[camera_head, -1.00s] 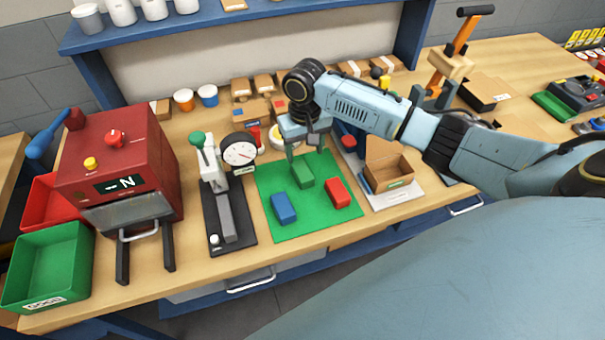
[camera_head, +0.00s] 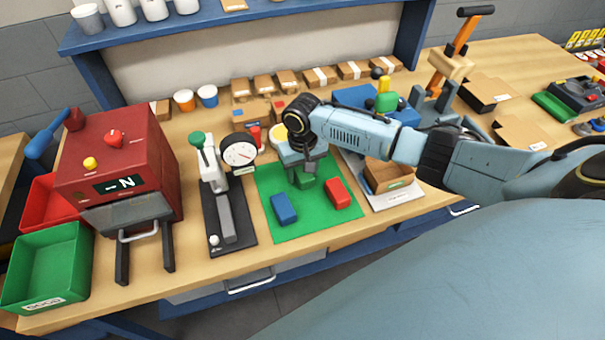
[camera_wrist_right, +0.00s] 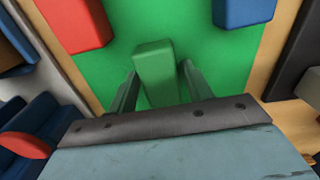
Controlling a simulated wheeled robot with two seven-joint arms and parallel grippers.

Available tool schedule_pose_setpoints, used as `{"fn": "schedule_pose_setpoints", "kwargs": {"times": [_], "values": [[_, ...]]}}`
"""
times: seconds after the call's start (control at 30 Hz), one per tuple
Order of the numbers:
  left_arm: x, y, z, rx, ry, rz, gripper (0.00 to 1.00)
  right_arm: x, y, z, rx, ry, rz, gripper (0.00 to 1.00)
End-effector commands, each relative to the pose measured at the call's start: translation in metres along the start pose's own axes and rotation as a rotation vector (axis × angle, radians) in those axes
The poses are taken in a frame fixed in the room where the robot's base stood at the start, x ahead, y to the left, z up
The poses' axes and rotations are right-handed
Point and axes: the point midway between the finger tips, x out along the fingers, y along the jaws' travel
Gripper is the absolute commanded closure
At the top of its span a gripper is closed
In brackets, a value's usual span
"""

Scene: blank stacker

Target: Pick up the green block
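The green block (camera_head: 306,181) lies on the green mat (camera_head: 335,221), partly hidden by my right gripper (camera_head: 302,178) in the head view. In the right wrist view the green block (camera_wrist_right: 155,70) sits between the two fingers of my right gripper (camera_wrist_right: 160,78). The fingers are spread, with a gap visible on each side of the block. The blue block (camera_head: 284,208) and the red block (camera_head: 338,193) lie on the same mat, nearer the front; they also show at the top of the wrist view. My left gripper is not in view.
A press with a dial gauge (camera_head: 238,153) stands left of the mat. A red machine (camera_head: 118,165) and a green bin (camera_head: 48,265) are at far left. Small cartons line the back.

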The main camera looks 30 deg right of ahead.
Motion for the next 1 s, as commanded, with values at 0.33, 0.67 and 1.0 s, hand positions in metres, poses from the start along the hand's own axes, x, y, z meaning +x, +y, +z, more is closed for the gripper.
{"fn": "schedule_pose_setpoints", "kwargs": {"times": [0.33,0.67,1.0], "values": [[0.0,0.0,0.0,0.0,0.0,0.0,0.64,0.0,0.0,0.0,0.0,0.0,0.0,0.87],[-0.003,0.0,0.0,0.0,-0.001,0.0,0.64,-0.02,0.0,-0.001,0.0,0.003,-0.001,0.87],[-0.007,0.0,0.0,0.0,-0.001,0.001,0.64,-0.085,0.0,-0.001,0.0,0.003,-0.001,0.87]]}}
